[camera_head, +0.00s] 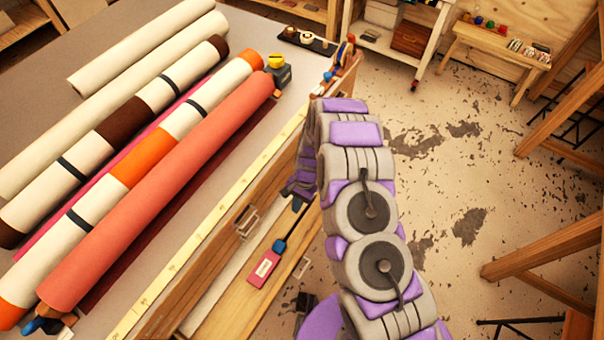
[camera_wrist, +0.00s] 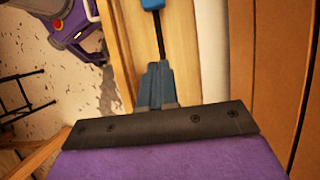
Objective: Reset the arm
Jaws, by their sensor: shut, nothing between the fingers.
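My arm reaches to the table's side and bends down over an open wooden drawer (camera_head: 203,318). My gripper (camera_head: 298,203) is mostly hidden by the arm in the head view. In the wrist view my gripper (camera_wrist: 158,66) shows its blue-grey fingers closed together, with nothing between them. A tool with a red labelled handle (camera_head: 264,268), a blue collar and a thin black shaft lies in the drawer. Its blue part (camera_wrist: 152,4) and black shaft also show in the wrist view, just beyond my fingertips. I cannot tell whether the fingertips touch the shaft.
Several long rolls, including a coral one (camera_head: 160,190), lie on the grey table (camera_head: 297,72). A yellow ruler strip (camera_head: 160,285) runs along its edge. A white cart (camera_head: 425,40) and a small wooden bench (camera_head: 500,45) stand behind. Wooden trestles (camera_head: 550,250) stand right. Floor between is clear.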

